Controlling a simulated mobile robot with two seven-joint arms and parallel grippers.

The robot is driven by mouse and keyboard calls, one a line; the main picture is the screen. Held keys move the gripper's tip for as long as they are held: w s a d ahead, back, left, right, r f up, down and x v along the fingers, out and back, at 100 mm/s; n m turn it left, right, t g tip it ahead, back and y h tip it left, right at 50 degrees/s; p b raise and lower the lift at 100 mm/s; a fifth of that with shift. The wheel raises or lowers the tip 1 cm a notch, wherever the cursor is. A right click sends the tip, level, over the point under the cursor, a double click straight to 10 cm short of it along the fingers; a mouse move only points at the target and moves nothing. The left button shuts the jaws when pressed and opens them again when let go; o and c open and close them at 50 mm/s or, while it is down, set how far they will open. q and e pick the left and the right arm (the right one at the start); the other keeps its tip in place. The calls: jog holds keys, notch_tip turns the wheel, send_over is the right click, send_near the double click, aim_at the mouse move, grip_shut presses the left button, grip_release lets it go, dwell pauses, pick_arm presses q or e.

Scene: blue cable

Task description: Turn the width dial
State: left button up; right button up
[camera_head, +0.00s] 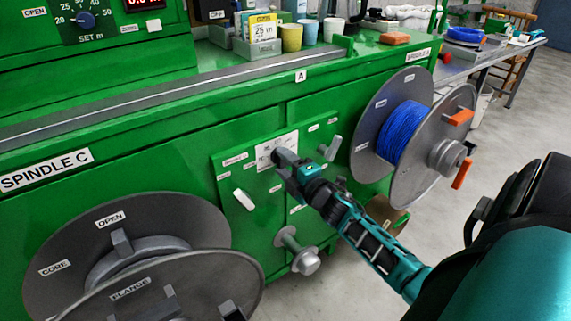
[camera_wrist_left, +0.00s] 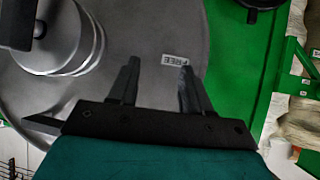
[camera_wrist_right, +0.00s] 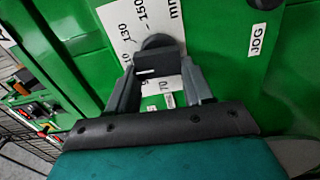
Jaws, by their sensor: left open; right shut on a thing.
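The width dial (camera_wrist_right: 157,44) is a dark knob on a white scale plate (camera_wrist_right: 122,28) marked in mm, on a green panel. My right gripper (camera_wrist_right: 157,68) has its fingers closed around the knob, which partly hides the plate's numbers. In the head view the right gripper (camera_head: 288,167) reaches the white plate (camera_head: 268,154) from the lower right, and the dial is mostly hidden behind it. My left gripper (camera_wrist_left: 157,72) is open and empty in front of a grey disc (camera_wrist_left: 150,40) with a label reading FREE.
Near the dial are a pale lever (camera_head: 244,200), another lever (camera_head: 331,148) and a protruding grey roller (camera_head: 304,260). A blue cable reel (camera_head: 403,130) stands right of the panel. The large grey Spindle C flanges (camera_head: 125,240) fill the lower left. Open floor lies to the right.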

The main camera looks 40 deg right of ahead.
jog(key=shift+n, duration=0.4)
jog(key=o, duration=1)
jog(key=shift+o, duration=0.2)
jog(key=s+a+p, duration=0.1)
jog(key=s, duration=1.1)
jog(key=shift+s+a+p, duration=0.2)
jog(key=shift+s+p, duration=0.1)
jog(key=shift+s, duration=0.1)
